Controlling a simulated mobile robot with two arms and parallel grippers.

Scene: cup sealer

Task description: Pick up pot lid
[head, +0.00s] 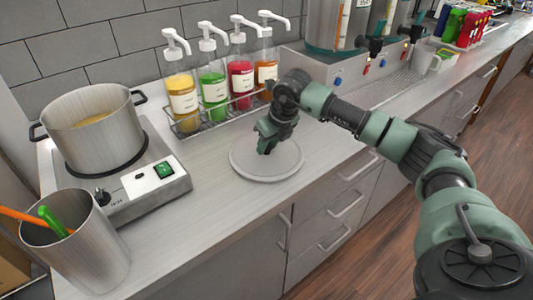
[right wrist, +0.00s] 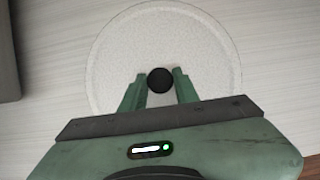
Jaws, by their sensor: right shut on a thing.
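The pot lid (head: 262,172) is a flat, round, light grey disc lying on the counter, right of the hot plate. It also shows in the right wrist view (right wrist: 205,45), with a round black knob (right wrist: 160,80) at its middle. My right gripper (head: 266,147) reaches down over the lid from the right. In the right wrist view its two green fingers (right wrist: 160,90) stand on either side of the knob and are shut on it. The head view hides the knob behind the gripper. My left gripper is not in view.
An open steel pot (head: 93,136) with yellowish contents stands on the hot plate (head: 150,182). A steel container (head: 80,250) with utensils is at front left. Pump bottles (head: 213,90) stand in a wire rack behind the lid. The counter's front edge (head: 230,240) is close.

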